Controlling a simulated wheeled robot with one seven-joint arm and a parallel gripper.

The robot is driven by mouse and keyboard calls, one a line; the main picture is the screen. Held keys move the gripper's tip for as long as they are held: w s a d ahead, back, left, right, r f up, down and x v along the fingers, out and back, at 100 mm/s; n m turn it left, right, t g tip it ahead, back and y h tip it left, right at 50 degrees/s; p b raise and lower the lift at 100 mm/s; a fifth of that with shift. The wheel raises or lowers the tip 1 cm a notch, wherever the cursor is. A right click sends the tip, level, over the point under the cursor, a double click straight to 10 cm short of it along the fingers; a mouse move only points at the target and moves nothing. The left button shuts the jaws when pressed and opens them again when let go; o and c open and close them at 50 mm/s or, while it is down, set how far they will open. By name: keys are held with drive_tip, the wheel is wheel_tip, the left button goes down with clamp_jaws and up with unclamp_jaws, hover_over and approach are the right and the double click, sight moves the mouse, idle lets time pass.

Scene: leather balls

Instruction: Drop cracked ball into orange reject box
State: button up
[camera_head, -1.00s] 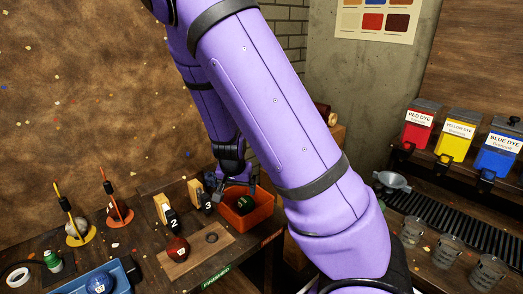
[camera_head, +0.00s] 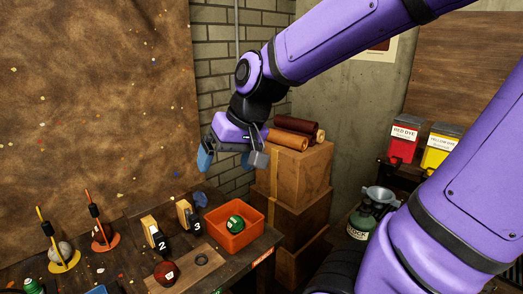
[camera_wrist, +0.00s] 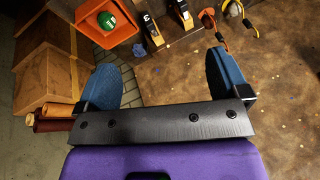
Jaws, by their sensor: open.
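The orange reject box (camera_head: 212,232) stands at the right end of the workbench, and it also shows at the top of the wrist view (camera_wrist: 86,30). A dark green ball (camera_head: 236,224) with a pale mark lies inside it, also seen in the wrist view (camera_wrist: 107,21). I cannot make out a crack on it. My gripper (camera_head: 232,160) is raised above and behind the box, apart from it. Its blue-padded fingers (camera_wrist: 163,76) are wide apart with nothing between them. A red ball (camera_head: 165,273) sits on a wooden board (camera_head: 196,268) beside an empty round hollow.
Wooden blocks tagged 2 (camera_head: 154,231) and 3 (camera_head: 188,216) stand left of the box. Stacked cartons (camera_head: 296,180) with leather rolls (camera_head: 290,138) on top rise close to the right of my gripper.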

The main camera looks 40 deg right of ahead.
drive_tip(key=s+r+n+t+h, duration=0.1)
drive_tip(key=s+r+n+h, duration=0.1)
drive_tip(key=s+r, duration=0.3)
drive_tip(key=s, duration=0.4)
drive_tip(key=shift+s+d, duration=0.25)
